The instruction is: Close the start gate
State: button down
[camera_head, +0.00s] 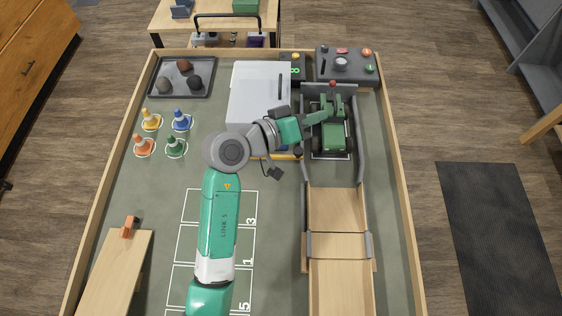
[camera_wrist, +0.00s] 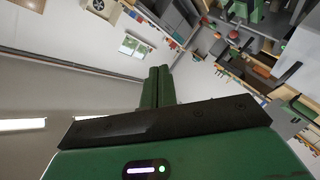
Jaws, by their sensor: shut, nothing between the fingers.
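The start bay is a grey-walled lane at the top of the wooden ramp. Its grey side rails (camera_head: 360,150) run down to the ramp, and I cannot tell clearly which part is the gate. A green crawler (camera_head: 335,138) stands inside the bay on a white-outlined spot. My gripper (camera_head: 326,114) is over the bay, above the rear end of the crawler, reaching in from the left. Its two green fingers (camera_wrist: 158,85) are pressed together with nothing between them. The arm hides part of the left rail. Whether my gripper touches anything cannot be told.
A grey control box (camera_head: 346,65) with buttons is behind the bay. A white case (camera_head: 259,95) stands left of it. Several cones (camera_head: 182,119) and a dark tray (camera_head: 182,78) with rocks are further left. The wooden ramp (camera_head: 338,210) leads forward. Bare mat lies right of the bay.

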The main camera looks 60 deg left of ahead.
jog(key=s+a+f+n+b, duration=0.1)
jog(key=s+a+f+n, duration=0.1)
jog(key=s+f, duration=0.3)
jog(key=s+a+f+n+b, duration=0.1)
jog(key=s+a+f+n, duration=0.2)
jog(key=s+f, duration=0.3)
jog(key=s+a+f+n+t+b, duration=0.1)
jog(key=s+a+f+n, duration=0.1)
jog(key=s+f, duration=0.4)
jog(key=shift+s+a+f+n+y+b, duration=0.1)
jog(key=shift+a+f+n+y+b, duration=0.15)
jog(key=shift+f, duration=0.4)
jog(key=shift+a+f+n+y+b, duration=0.15)
jog(key=shift+a+f, duration=0.15)
jog(key=shift+f, duration=0.35)
jog(key=shift+w+r, duration=0.1)
jog(key=shift+w, duration=0.3)
jog(key=w, duration=0.5)
jog(key=w+p, duration=0.1)
jog(key=w, duration=0.2)
jog(key=shift+w+a+f, duration=0.35)
jog(key=w, duration=0.1)
jog(key=w+d, duration=0.2)
jog(key=shift+w+d+f+p, duration=0.25)
jog(key=shift+w+f+p, duration=0.1)
